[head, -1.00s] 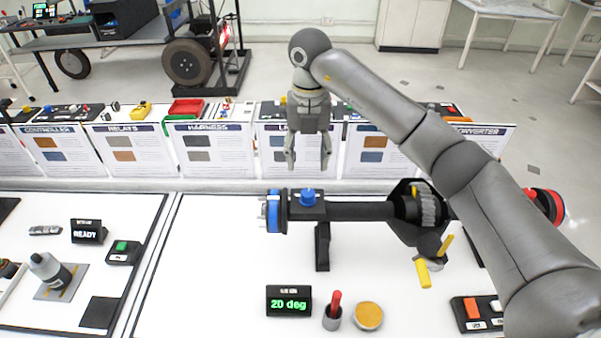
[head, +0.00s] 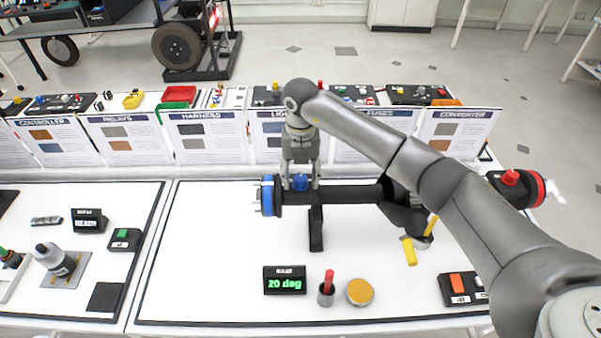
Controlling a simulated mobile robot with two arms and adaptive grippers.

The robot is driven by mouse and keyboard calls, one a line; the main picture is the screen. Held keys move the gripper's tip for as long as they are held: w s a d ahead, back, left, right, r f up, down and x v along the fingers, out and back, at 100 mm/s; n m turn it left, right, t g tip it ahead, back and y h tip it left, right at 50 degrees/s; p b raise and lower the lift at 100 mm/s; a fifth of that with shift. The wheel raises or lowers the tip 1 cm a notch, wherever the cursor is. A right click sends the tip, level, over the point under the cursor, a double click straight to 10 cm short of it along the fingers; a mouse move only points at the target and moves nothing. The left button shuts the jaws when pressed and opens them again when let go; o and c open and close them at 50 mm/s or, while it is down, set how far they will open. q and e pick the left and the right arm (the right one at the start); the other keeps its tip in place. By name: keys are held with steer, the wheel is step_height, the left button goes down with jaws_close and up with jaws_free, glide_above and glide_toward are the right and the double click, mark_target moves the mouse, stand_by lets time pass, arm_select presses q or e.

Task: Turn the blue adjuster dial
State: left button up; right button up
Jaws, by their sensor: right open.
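The blue adjuster dial (head: 300,182) sits on top of the dark axle of the chassis rig (head: 345,194), near its left end. My right gripper (head: 300,184) points straight down over the dial. Its fingers are open, one on each side of the dial. I cannot tell whether they touch it. The small display (head: 284,280) in front of the axle reads 20 deg. My left gripper is not in view.
A blue-rimmed hub (head: 268,196) is at the axle's left end. A yellow lever (head: 409,251) hangs at its right. A red-topped holder (head: 327,288), a round orange-topped pot (head: 359,292) and a button box (head: 461,288) stand in front. Info panels (head: 205,137) line the back.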

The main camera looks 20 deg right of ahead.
steer(key=shift+c, duration=1.9)
steer(key=c, duration=0.6)
steer(key=shift+f+n+b, duration=0.15)
steer(key=shift+n+b, duration=1.15)
steer(key=shift+b, duration=0.1)
steer(key=shift+c, duration=0.2)
steer(key=n+b, duration=0.3)
steer(key=shift+n, duration=0.3)
steer(key=n+b, duration=0.3)
steer(key=n, duration=0.1)
steer(key=shift+d, duration=0.1)
arm_select(q)
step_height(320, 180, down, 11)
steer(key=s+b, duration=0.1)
steer(key=b, duration=0.1)
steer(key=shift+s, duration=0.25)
arm_select(e)
steer(key=shift+w+r+n, duration=0.1)
steer(key=shift+r+n, duration=0.1)
steer(key=shift+n, duration=1.7)
